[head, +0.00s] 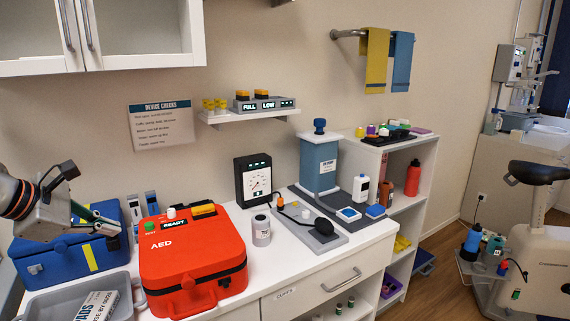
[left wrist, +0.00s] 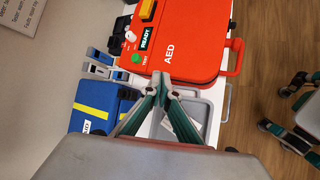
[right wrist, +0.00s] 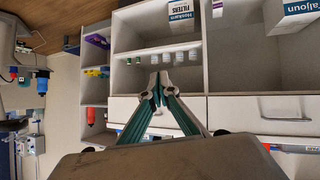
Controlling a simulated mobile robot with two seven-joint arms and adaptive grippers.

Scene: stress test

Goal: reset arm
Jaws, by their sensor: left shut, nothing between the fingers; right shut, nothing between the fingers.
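My left gripper (head: 112,232) comes in from the left, above the blue case (head: 70,245) and beside the red AED case (head: 190,262). In the left wrist view its fingertips (left wrist: 160,82) meet, shut and empty, over the AED's near edge; touching or apart I cannot tell. My right gripper is outside the head view. In the right wrist view its fingertips (right wrist: 158,78) are together and empty, in front of a white cabinet with open shelves (right wrist: 130,45) and drawers.
A grey tray (head: 62,297) lies at the counter's front left. A grey canister (head: 261,230), a black gauge box (head: 253,180) and a blue pump (head: 319,160) stand farther right. A wall shelf (head: 250,115) hangs above.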

